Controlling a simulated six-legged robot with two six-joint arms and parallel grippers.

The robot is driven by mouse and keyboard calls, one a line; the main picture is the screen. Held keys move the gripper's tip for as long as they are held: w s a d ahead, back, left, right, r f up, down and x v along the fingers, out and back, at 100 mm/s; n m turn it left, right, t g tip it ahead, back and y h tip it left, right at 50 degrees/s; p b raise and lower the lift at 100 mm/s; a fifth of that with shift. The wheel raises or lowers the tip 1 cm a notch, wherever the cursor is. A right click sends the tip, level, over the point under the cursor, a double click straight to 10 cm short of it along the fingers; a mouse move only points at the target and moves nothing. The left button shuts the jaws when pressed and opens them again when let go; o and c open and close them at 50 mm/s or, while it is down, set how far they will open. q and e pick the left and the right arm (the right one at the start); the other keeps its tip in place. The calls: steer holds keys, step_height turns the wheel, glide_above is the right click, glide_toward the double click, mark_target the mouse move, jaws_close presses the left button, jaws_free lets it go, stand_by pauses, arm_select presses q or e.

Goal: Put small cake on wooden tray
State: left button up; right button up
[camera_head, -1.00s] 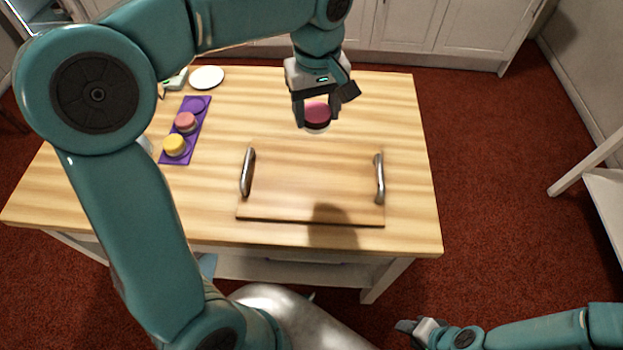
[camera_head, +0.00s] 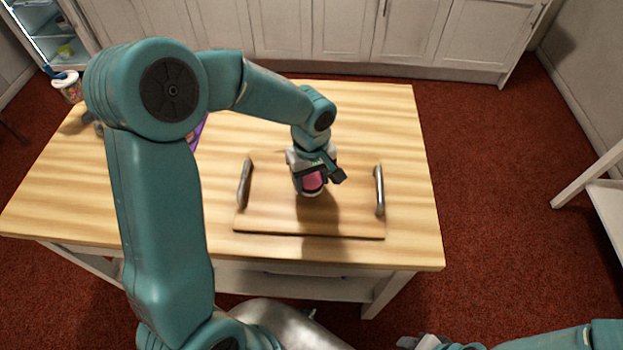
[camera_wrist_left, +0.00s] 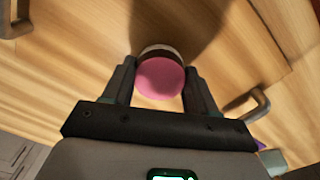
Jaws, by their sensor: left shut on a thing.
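The small cake (camera_head: 313,181) has a pink top and a darker side with a pale base. My left gripper (camera_head: 309,188) is shut on it, and it is low over the middle of the wooden tray (camera_head: 270,215). I cannot tell whether its base touches the tray. In the left wrist view the cake (camera_wrist_left: 160,78) sits upright between the two fingers, with the tray's wood around it. The tray has a metal handle on each side. My right gripper (camera_head: 425,342) is at the bottom edge, away from the table, too small to read.
The tray lies on a wooden table (camera_head: 410,225), with bare table to the right and behind. A purple mat (camera_head: 197,133) is mostly hidden behind my left arm. White cabinets (camera_head: 345,35) line the back.

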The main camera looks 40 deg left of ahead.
mark_target(312, 179)
arm_select(q)
steer(key=shift+w+a+f, duration=0.1)
steer(key=shift+w+f, duration=0.1)
steer(key=shift+f, duration=0.5)
steer(key=shift+s+r, duration=0.2)
steer(key=shift+s, duration=0.05)
steer(key=shift+f, duration=0.15)
steer(key=o, duration=1.1)
steer(key=shift+w+f, duration=0.15)
steer(key=shift+w, duration=0.1)
steer(key=shift+s, duration=0.15)
step_height(312, 179, up, 12)
steer(key=shift+r+p, duration=0.25)
steer(key=shift+p, duration=0.05)
